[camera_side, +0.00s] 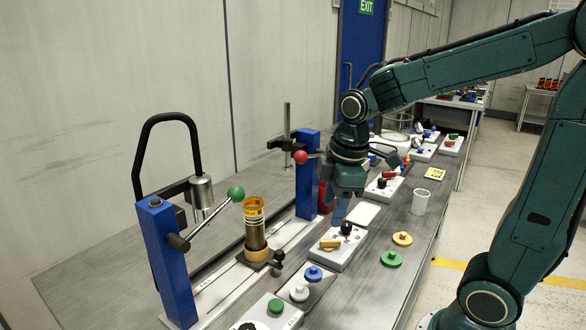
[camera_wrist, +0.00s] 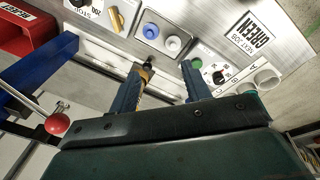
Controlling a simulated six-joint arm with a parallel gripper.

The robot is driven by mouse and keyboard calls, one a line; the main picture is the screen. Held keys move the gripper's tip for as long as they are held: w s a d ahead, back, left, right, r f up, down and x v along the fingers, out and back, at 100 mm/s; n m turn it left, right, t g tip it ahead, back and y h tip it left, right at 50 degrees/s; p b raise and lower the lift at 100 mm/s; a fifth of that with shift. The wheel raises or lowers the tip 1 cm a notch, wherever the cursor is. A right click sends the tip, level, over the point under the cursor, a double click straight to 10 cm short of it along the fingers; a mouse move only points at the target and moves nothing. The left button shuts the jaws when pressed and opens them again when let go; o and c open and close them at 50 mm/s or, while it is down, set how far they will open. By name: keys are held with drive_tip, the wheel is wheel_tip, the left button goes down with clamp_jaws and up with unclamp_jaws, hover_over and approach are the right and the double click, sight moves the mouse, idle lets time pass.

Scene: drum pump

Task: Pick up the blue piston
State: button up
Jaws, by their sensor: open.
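A small blue piston (camera_side: 314,272), shaped like a disc with a knob, sits upright on a grey plate beside a white one (camera_side: 299,292), at the lower middle of the side view. My gripper (camera_side: 340,212) is above the bench, behind and to the right of the blue piston, apart from it. In the wrist view a blue piece (camera_wrist: 151,29) and a white piece (camera_wrist: 173,44) stand on a plate beyond my fingertips (camera_wrist: 167,68). I cannot tell if it is the same blue piston. My gripper is open, with nothing visible between the fingers.
A box with a yellow handle (camera_side: 330,244) lies below my gripper. A red-knobbed lever (camera_side: 301,157) on a blue post (camera_side: 308,180) stands close left. A brass cylinder (camera_side: 254,225) stands further left. Green (camera_side: 391,259) and yellow (camera_side: 402,239) pieces and a cup (camera_side: 420,202) are to the right.

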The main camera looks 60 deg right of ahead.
drive_tip(key=w+d+f+n+g, duration=0.2)
drive_tip(key=w+d+f+n, duration=0.1)
drive_tip(key=w+f+n, duration=0.2)
wheel_tip(320, 180, down, 2)
drive_tip(key=shift+w+f, duration=0.15)
drive_tip(key=shift+w, duration=0.15)
drive_tip(key=shift+f, duration=0.1)
hover_over(314, 267)
drive_tip(key=shift+f, duration=4.15)
drive_tip(key=shift+f, duration=0.15)
drive_tip(key=shift+f, duration=2.45)
drive_tip(key=shift+c, duration=0.5)
drive_tip(key=c, duration=0.6)
